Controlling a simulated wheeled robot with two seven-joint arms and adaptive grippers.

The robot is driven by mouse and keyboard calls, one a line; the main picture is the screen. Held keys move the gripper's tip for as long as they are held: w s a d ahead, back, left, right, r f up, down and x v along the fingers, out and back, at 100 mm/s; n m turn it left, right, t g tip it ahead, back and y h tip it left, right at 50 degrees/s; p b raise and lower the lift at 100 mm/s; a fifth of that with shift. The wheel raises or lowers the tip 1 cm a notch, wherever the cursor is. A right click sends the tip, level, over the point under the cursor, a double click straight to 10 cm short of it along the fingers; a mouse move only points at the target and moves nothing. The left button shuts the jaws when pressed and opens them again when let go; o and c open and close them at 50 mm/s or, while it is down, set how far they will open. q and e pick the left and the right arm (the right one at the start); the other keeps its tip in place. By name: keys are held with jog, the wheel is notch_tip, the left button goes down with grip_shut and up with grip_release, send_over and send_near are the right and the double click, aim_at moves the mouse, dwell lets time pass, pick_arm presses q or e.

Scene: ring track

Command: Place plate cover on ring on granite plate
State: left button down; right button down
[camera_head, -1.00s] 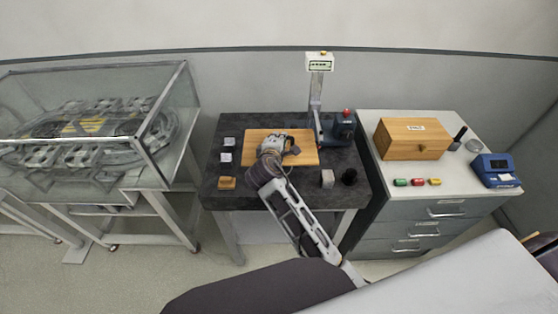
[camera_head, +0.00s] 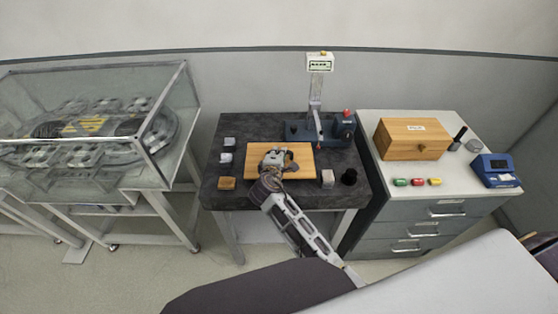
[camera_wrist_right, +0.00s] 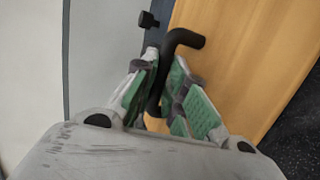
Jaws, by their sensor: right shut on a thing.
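The plate cover is a flat wooden board (camera_head: 300,169) over the granite plate (camera_head: 345,199), the dark top of the middle table. Whether it rests there or hangs just above it I cannot tell. In the right wrist view the board (camera_wrist_right: 235,60) fills the right side, with a bent black handle (camera_wrist_right: 180,40). My right gripper (camera_head: 277,158) is over the board's middle. In the wrist view its green-padded fingers (camera_wrist_right: 160,100) are closed on the handle. I cannot make out a ring; the board and arm may hide it. My left gripper is out of view.
A blue-based stand (camera_head: 298,131) with a column and display stands behind the board. Small blocks (camera_head: 226,157) line the plate's left side. A silver block (camera_head: 327,177) and a black cylinder (camera_head: 349,176) sit close right. A glass case (camera_head: 165,130) stands left, a drawer cabinet (camera_head: 412,213) right.

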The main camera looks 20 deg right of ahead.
jog(key=shift+f, duration=1.55)
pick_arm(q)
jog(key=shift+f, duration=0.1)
pick_arm(e)
jog(key=shift+f, duration=0.15)
jog(key=c, duration=1.5)
grip_release()
jog(key=shift+o, duration=0.2)
